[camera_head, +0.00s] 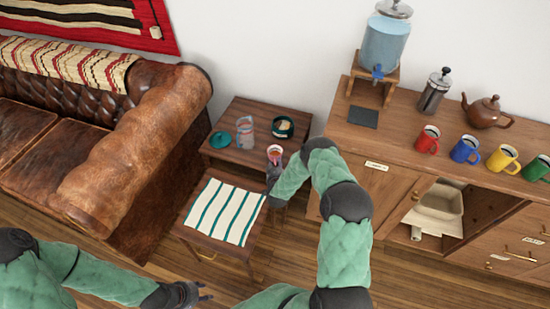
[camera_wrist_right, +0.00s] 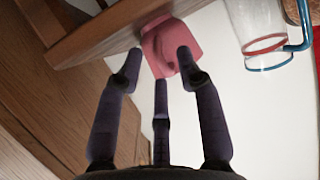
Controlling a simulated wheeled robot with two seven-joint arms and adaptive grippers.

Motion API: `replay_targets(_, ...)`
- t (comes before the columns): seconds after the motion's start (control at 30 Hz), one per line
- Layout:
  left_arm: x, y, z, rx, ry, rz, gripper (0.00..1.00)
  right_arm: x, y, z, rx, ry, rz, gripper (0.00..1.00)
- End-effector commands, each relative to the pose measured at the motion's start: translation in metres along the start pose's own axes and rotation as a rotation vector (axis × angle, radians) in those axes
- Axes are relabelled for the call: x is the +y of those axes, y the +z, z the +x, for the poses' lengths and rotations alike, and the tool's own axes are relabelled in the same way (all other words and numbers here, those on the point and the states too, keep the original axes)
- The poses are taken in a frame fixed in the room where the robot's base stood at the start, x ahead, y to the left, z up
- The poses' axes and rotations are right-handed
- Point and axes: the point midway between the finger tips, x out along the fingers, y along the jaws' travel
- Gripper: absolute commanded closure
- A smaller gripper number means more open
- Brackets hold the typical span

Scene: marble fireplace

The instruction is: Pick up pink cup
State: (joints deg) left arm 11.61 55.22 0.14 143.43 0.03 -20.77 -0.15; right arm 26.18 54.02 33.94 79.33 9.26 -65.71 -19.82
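The pink cup (camera_head: 274,152) stands on the small wooden side table (camera_head: 229,152), near its right edge, with something brownish inside. My right gripper (camera_head: 273,176) is just in front of the cup. In the right wrist view the pink cup (camera_wrist_right: 168,44) lies just beyond the fingertips. There the three fingers of my right gripper (camera_wrist_right: 158,62) are spread, with the cup partly between their tips. Nothing shows as gripped, though contact with the cup is unclear. My left gripper (camera_head: 196,294) is open and empty, low in the head view, away from the table.
A glass pitcher (camera_head: 245,133), a teal lid (camera_head: 220,139) and a dark green bowl (camera_head: 283,127) share the table. A striped cloth (camera_head: 225,211) covers the lower front surface. The sofa (camera_head: 137,145) is left; a cabinet (camera_head: 376,180) with several mugs is right.

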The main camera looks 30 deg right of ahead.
Motion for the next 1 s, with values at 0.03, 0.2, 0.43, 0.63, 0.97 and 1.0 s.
replay_targets(0.03, 0.0, 0.0, 0.0, 0.0, 0.0, 0.0, 0.6, 0.0, 0.0, 0.0, 0.0, 0.0, 0.0, 0.86)
replay_targets(0.2, 0.0, 0.0, 0.0, 0.0, 0.0, 0.0, 0.6, 0.0, 0.0, 0.0, 0.0, 0.0, 0.0, 1.0)
replay_targets(0.43, 0.0, 0.0, 0.0, 0.0, 0.0, 0.0, 0.6, 0.0, -0.001, 0.0, 0.002, 0.0, 0.0, 1.0)
replay_targets(0.63, 0.002, 0.0, -0.005, 0.0, 0.0, 0.0, 0.6, 0.0, -0.01, -0.003, 0.003, 0.0, 0.0, 1.0)
replay_targets(0.97, 0.011, 0.001, -0.029, 0.0, 0.0, 0.0, 0.6, -0.01, -0.048, -0.039, 0.002, -0.003, -0.001, 1.0)
replay_targets(1.0, 0.012, 0.001, -0.034, 0.0, 0.0, 0.0, 0.6, -0.013, -0.055, -0.048, 0.002, -0.003, 0.0, 1.0)
